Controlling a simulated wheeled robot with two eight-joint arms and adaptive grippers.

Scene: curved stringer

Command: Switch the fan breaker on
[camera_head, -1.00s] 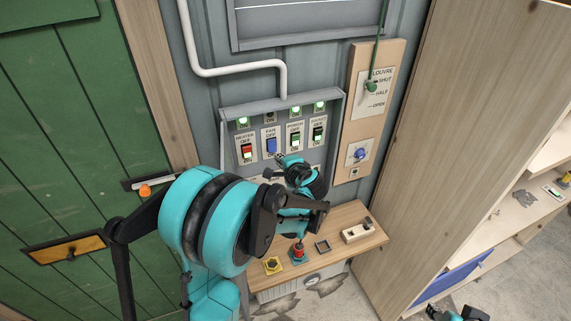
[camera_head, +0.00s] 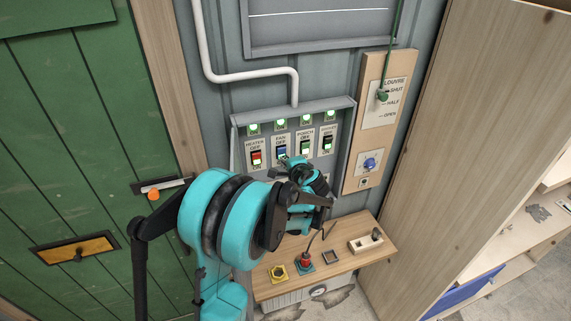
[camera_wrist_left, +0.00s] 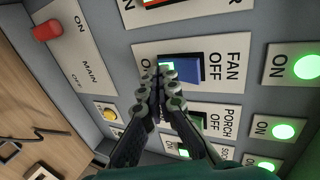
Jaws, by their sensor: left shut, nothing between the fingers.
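The fan breaker (camera_head: 281,152) is a blue rocker on a white FAN plate, second from the left in the panel. In the left wrist view the blue rocker (camera_wrist_left: 190,70) shows a green strip at its ON end, beside the fingertips. The fan lamp (camera_wrist_left: 307,67) glows green. My left gripper (camera_wrist_left: 163,88) is shut and empty, its fingertips at the ON end of the fan plate; whether they touch the rocker I cannot tell. In the head view my left gripper (camera_head: 286,162) partly covers the lower panel. My right gripper is not in view.
The heater breaker (camera_head: 256,157) is red; the porch (camera_head: 305,147) and sound (camera_head: 327,143) breakers stand close on the right. A red main switch (camera_wrist_left: 47,31) is nearby. Below is a wooden shelf (camera_head: 340,265); a louvre lever (camera_head: 382,96) is at right.

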